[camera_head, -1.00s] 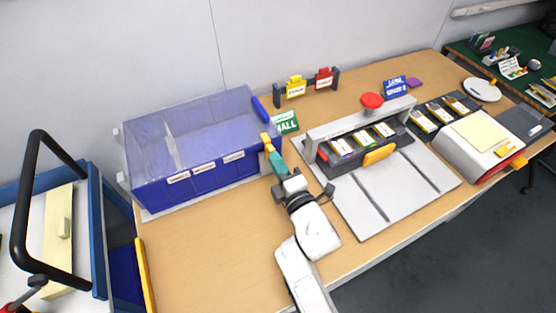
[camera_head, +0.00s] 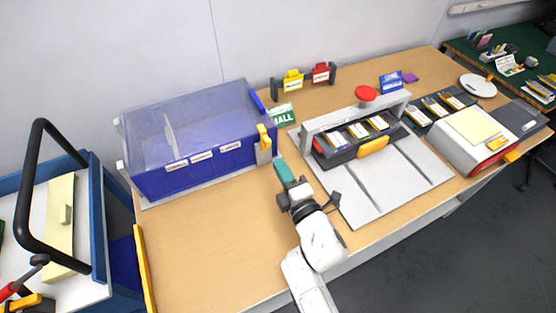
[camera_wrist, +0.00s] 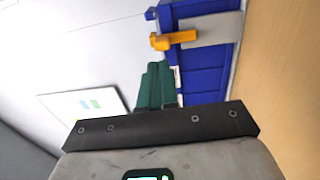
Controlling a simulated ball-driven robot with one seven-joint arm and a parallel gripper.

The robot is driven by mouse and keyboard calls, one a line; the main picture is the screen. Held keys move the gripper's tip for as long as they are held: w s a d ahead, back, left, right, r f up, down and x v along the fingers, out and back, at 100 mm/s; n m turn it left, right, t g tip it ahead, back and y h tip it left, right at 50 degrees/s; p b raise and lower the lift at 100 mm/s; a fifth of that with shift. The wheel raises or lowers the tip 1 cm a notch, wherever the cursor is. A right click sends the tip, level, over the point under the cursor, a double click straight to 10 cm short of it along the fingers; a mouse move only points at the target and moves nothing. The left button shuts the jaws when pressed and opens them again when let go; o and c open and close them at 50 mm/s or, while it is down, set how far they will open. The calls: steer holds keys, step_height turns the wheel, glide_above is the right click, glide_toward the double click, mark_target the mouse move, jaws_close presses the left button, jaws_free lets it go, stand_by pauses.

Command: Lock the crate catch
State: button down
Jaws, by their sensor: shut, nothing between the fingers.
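The blue crate (camera_head: 160,186) with a clear lid (camera_head: 190,118) stands at the left of the wooden table. Its yellow catch (camera_head: 263,137) is on a grey plate at the crate's right end. The catch also shows in the wrist view (camera_wrist: 174,40), with its arm lying across the grey plate (camera_wrist: 212,30) on the blue wall (camera_wrist: 204,75). My gripper (camera_head: 283,168) has green fingers, shut and empty. It is in front and to the right of the catch, apart from it. In the wrist view the fingertips (camera_wrist: 155,72) point toward the catch with a gap between.
A grey press with a red knob (camera_head: 366,93) and a light base plate (camera_head: 375,190) stands right of my gripper. A green sign (camera_head: 282,115) stands behind the catch. The table in front of the crate (camera_head: 200,240) is clear. A cart with a black handle (camera_head: 24,220) is at the left.

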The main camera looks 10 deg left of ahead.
steer(key=p+v, duration=0.1)
steer(key=v, duration=0.7)
steer(key=shift+r+p, duration=0.3)
steer(key=shift+r, duration=0.15)
steer(key=s+d+f+m+g+h, duration=0.25)
steer(key=d+m+h, duration=0.45)
steer(key=d, duration=0.5)
steer(key=s+d+f+m+g+h, duration=0.25)
steer(key=d+f+m+h, duration=0.2)
steer(key=d+m, duration=0.65)
steer(key=s+d+m+g, duration=0.2)
steer(key=s+m+g, duration=0.1)
steer(key=s, duration=0.8)
steer(key=s+d+m+g, duration=0.3)
steer(key=s+g, duration=0.3)
steer(key=s, duration=0.5)
steer(key=shift+d+f+m+y, duration=0.25)
steer(key=shift+f+m+y, duration=0.2)
steer(key=shift+m, duration=0.25)
steer(key=shift+s, duration=0.15)
